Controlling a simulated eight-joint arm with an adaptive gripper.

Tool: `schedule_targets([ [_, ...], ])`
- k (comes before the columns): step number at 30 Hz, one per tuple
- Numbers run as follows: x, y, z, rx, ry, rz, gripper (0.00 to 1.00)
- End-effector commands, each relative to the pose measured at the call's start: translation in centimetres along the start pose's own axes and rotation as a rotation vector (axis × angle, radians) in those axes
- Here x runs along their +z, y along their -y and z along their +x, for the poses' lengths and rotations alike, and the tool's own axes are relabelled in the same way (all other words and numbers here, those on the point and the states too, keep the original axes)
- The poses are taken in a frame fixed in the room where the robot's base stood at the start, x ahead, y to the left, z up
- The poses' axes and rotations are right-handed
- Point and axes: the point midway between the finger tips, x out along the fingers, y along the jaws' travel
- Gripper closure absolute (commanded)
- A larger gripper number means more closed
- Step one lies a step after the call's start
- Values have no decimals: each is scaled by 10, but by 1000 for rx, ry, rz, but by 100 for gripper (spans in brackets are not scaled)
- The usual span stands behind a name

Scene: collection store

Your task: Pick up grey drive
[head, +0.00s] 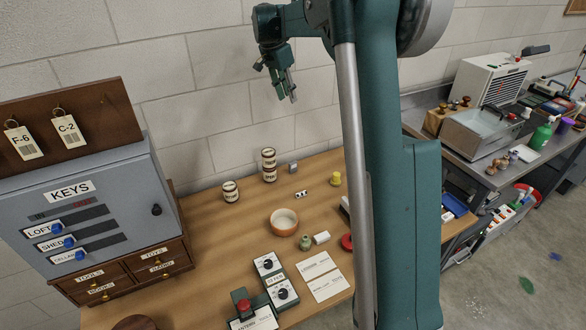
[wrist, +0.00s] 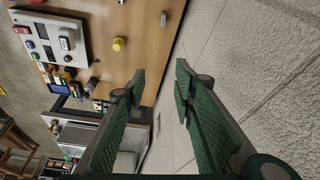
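A small grey block (head: 293,167), which looks like the grey drive, stands at the back of the wooden table near the wall. A small grey piece (wrist: 164,19), likely the same one, shows near the table's edge at the top of the wrist view. My gripper (head: 290,93) is high above the table's back, in front of the wall and well apart from the block. In the wrist view its two fingers (wrist: 160,78) are spread, with nothing between them.
Striped jars (head: 269,165) stand just left of the block. A yellow knob-like piece (head: 335,179) is to its right, and a small black-and-white piece (head: 301,194) lies in front. An orange-rimmed bowl (head: 284,222) stands nearer. The block wall (head: 230,130) rises close behind.

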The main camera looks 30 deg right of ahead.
Motion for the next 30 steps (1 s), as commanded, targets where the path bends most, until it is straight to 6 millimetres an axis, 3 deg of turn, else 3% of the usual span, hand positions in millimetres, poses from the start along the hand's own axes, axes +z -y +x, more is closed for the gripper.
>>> schedule_targets([
  [6,-10,11,17,20,-3,44,73],
  [17,14,10,90,19,-3,42,73],
  [20,23,10,119,19,-3,42,73],
  [30,62,9,246,19,-3,41,73],
])
